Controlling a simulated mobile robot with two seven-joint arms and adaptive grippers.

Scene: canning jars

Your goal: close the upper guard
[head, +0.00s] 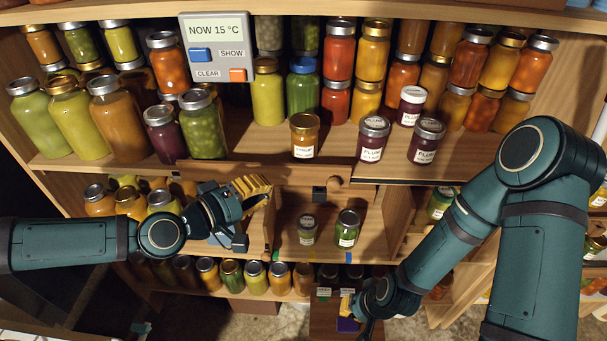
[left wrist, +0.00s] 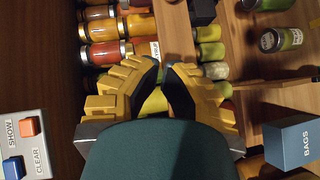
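I take the upper guard to be the wooden strip (head: 290,172) along the front edge of the upper shelf, but the frames do not mark it clearly. A round wooden knob (head: 334,182) sits near its right end, and a small black block (head: 319,193) is just below. My left gripper (head: 262,190) is in front of the cabinet just below that edge, left of the knob and apart from it. In the left wrist view its yellow fingers (left wrist: 164,64) are a little apart with nothing between them. My right gripper (head: 352,312) is low, partly hidden by its own arm.
Three jars, one syrup (head: 304,136) and two plum (head: 373,139), stand near the upper shelf's front, with another plum jar (head: 411,106) behind. Two jars (head: 347,228) stand on the middle shelf. A display panel (head: 217,48) hangs upper left. A blue BAGS box (left wrist: 293,142) is close by.

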